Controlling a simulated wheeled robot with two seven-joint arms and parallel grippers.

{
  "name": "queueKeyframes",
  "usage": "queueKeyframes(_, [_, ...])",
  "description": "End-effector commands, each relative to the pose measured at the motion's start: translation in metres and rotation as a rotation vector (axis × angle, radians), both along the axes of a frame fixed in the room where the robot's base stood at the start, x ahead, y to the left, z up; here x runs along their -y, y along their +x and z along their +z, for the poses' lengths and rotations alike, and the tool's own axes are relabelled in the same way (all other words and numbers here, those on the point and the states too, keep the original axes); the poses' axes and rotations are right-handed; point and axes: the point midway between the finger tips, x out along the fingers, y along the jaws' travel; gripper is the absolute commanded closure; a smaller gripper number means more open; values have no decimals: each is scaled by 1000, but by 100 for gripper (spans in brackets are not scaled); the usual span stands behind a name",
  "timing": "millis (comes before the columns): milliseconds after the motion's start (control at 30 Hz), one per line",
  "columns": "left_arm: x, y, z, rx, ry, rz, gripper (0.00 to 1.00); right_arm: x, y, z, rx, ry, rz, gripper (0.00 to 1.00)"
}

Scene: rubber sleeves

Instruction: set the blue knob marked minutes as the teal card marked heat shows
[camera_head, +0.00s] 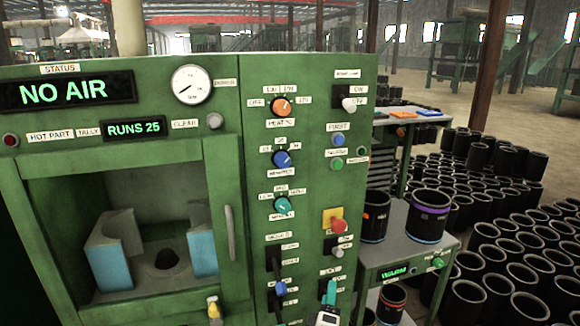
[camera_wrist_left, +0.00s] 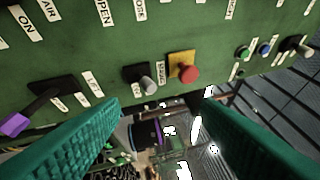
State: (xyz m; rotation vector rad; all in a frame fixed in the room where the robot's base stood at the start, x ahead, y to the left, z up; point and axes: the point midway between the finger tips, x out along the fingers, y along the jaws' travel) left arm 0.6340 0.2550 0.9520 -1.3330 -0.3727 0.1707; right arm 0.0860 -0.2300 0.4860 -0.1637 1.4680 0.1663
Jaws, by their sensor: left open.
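The blue knob (camera_head: 282,159) sits on the green panel in the head view, between an orange knob (camera_head: 282,107) above and a teal knob (camera_head: 282,205) below. A small label lies under it, and short labels surround its upper side. Its exact pointer direction is too small to tell. I cannot make out a teal card marked heat. My left gripper (camera_head: 328,291) has teal fingers and is low at the panel's right side, below and right of the blue knob and apart from it. In the wrist view its fingers (camera_wrist_left: 155,103) are spread, with nothing between them.
A red button on a yellow plate (camera_head: 338,224) and a grey knob (camera_head: 337,250) stick out above my gripper. A purple handle (camera_wrist_left: 14,124) shows in the wrist view. Black sleeves (camera_head: 427,215) stand on a side table.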

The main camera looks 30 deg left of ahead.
Motion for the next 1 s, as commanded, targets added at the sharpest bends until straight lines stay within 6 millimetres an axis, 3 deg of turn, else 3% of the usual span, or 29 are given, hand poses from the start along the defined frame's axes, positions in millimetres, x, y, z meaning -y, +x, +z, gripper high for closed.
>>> queueKeyframes(33, [-16, 13, 68, 177, -165, 70, 43, 0, 1, 0, 2, 0, 0, 43])
queueKeyframes(100, [-40, 16, 144, 397, -431, 154, 43, 0, 2, -1, 3, 1, 0, 43])
queueKeyframes(200, [-64, 6, 221, 639, -795, 221, 43, 0, 2, -2, 3, 0, 1, 43])
queueKeyframes(300, [-75, -5, 270, 791, -1104, 243, 43, 1, 2, -2, 2, -2, 1, 43])
queueKeyframes(400, [-77, -13, 298, 866, -1328, 241, 43, 3, 1, -3, 2, -4, 2, 43])
queueKeyframes(533, [-75, -18, 316, 899, -1484, 233, 43, 6, 0, -3, 1, -8, 3, 43])
queueKeyframes(733, [-87, -8, 321, 901, -1520, 234, 43, 8, -1, 5, -2, -10, 3, 43])
queueKeyframes(1000, [-129, 27, 322, 900, -1514, 235, 43, 8, -2, 23, -4, -10, 3, 43])
